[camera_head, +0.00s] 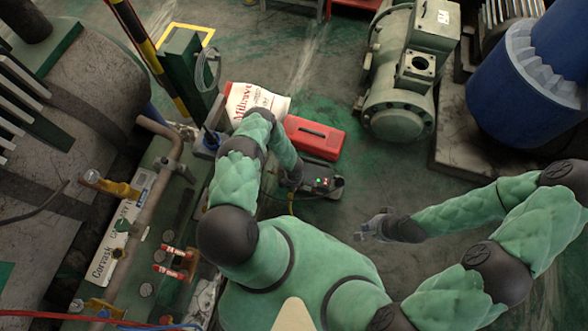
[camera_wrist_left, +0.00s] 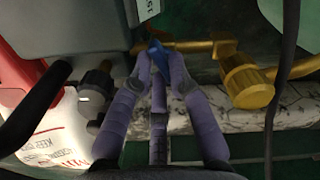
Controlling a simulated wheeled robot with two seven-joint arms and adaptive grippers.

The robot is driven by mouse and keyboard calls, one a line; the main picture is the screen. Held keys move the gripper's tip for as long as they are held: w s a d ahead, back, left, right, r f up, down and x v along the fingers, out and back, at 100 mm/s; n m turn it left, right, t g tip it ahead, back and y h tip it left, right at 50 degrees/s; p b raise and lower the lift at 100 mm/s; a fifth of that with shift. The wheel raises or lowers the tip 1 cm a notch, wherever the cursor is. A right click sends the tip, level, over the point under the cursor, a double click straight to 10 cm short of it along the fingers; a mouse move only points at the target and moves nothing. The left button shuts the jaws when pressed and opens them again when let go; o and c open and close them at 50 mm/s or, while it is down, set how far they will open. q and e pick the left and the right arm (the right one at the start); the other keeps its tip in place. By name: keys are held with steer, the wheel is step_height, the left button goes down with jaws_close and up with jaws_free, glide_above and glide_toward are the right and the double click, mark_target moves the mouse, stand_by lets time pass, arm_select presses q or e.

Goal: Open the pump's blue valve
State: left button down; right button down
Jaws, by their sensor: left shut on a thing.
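The pump (camera_head: 325,181), a dark unit with small lit indicators, stands on the floor beside the red case in the head view. In the left wrist view a grey body (camera_wrist_left: 85,25), likely the pump, fills the upper left. My left gripper (camera_wrist_left: 158,58) is shut on the blue valve (camera_wrist_left: 177,65), of which only a little shows between the fingers. In the head view my left forearm hides most of that hand. My right gripper (camera_head: 368,228) hangs empty over bare floor, right of the pump, with its fingers apart.
A red case (camera_head: 314,137) and a white bag with red lettering (camera_head: 255,100) stand behind the pump. Brass fittings (camera_wrist_left: 248,80) and a dark hose (camera_wrist_left: 285,75) are close to my left gripper. A grey-green motor (camera_head: 402,85) stands at the back right.

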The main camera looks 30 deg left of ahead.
arm_select(q)
steer(key=shift+s+d+f+n, duration=0.1)
steer(key=shift+s+d+n, duration=0.2)
steer(key=shift+s, duration=0.1)
steer(key=shift+s+d+f+n, duration=0.1)
steer(key=shift+s+d+n, duration=0.05)
steer(key=shift+s+n, duration=0.2)
steer(key=c, duration=2)
jaws_free()
steer(key=shift+s+n, duration=0.1)
steer(key=shift+n, duration=1.35)
jaws_close()
jaws_free()
steer(key=shift+n+p, duration=0.35)
steer(key=shift+n, duration=1.15)
jaws_close()
steer(key=n, duration=0.2)
steer(key=shift+n, duration=0.3)
steer(key=o, duration=0.8)
jaws_free()
steer(key=shift+c, duration=0.2)
steer(key=shift+w+a+r, duration=0.1)
steer(key=shift+w+a, duration=0.1)
steer(key=shift+w, duration=0.1)
